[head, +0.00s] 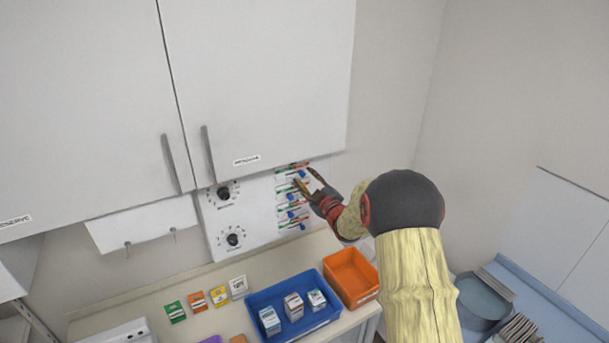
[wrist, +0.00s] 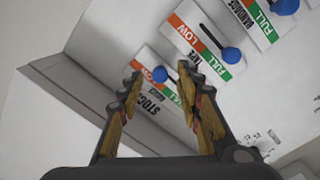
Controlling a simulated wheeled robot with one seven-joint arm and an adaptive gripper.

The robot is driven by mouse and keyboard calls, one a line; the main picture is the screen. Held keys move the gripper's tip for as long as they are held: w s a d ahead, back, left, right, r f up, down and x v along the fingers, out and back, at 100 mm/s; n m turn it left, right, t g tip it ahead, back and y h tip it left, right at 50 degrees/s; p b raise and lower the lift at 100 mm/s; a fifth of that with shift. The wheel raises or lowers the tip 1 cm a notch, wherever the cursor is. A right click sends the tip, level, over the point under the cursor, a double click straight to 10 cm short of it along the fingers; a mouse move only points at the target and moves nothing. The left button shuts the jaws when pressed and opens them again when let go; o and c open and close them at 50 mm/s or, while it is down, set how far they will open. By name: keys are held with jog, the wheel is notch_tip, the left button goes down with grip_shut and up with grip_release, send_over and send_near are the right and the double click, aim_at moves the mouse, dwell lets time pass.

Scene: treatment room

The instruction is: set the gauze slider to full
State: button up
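The stock slider panel (head: 282,205) is on the wall under the cabinet, with several blue-knobbed sliders at its right side. My gripper (head: 308,183) is at the upper sliders, pointing at the panel. In the wrist view, its two fingers are open, with the blue knob (wrist: 159,74) of the end slider seen between them. I cannot tell whether they touch it.
Two black dials (head: 224,193) are left of the sliders. The cabinet door (head: 255,75) hangs just above my gripper. Below, on the counter, stand a blue tray (head: 262,299) with several boxes, an orange bin (head: 373,292) and several small packs (head: 175,312).

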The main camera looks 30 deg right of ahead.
jog(key=shift+w, duration=0.8)
jog(key=shift+f, duration=0.1)
jog(key=shift+c, duration=1)
grip_shut()
